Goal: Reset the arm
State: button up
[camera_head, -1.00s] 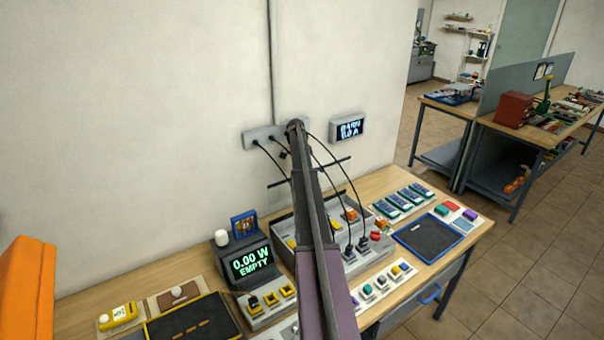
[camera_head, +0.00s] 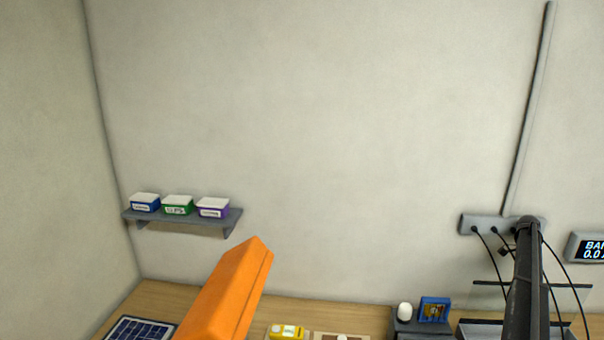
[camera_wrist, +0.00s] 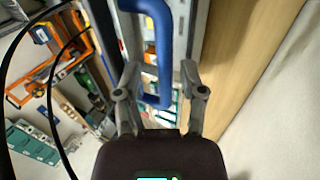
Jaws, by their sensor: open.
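My gripper (camera_wrist: 160,78) shows in the wrist view with its two grey fingers apart. A blue bar-shaped handle (camera_wrist: 163,50) appears between and beyond the fingers. I cannot tell how far it is from them, and no grip on it shows. The gripper itself is not visible there.
The wall shelf (camera_head: 160,218) holds blue, green and purple boxes. Below are a solar panel (camera_head: 140,330), a yellow meter (camera_head: 286,332) and the wooden bench (camera_head: 300,308). A power strip (camera_head: 480,224) with black cables hangs near my arm. The wall between is bare.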

aim_at(475, 282)
notch_tip(475, 282, up, 4)
jog(key=p, duration=0.4)
jog(key=shift+r, duration=0.2)
jog(key=a+n, duration=0.1)
jog(key=a, duration=0.5)
jog(key=a+n+t, duration=0.1)
jog(key=a+n, duration=0.1)
jog(key=a, duration=0.5)
jog(key=a+f+n+h, duration=0.1)
jog(key=a+n, duration=0.1)
jog(key=a, duration=0.5)
jog(key=shift+s+a, duration=0.25)
jog(key=s+a+f+n+t, duration=0.15)
jog(key=s+a+n, duration=0.45)
jog(key=a, duration=0.8)
jog(key=s+a+r+n+t, duration=0.15)
jog(key=s+a+n, duration=0.25)
jog(key=s+a, duration=0.75)
jog(key=s+a+f+n+t, duration=0.2)
jog(key=s+a+n, duration=0.25)
jog(key=a, duration=1.35)
notch_tip(475, 282, down, 16)
jog(key=s+b, duration=0.1)
jog(key=b, duration=1.6)
jog(key=shift+s+d+r+g, duration=0.15)
jog(key=shift+s+d+g, duration=0.05)
jog(key=shift+g, duration=0.2)
jog(key=shift+n, duration=0.25)
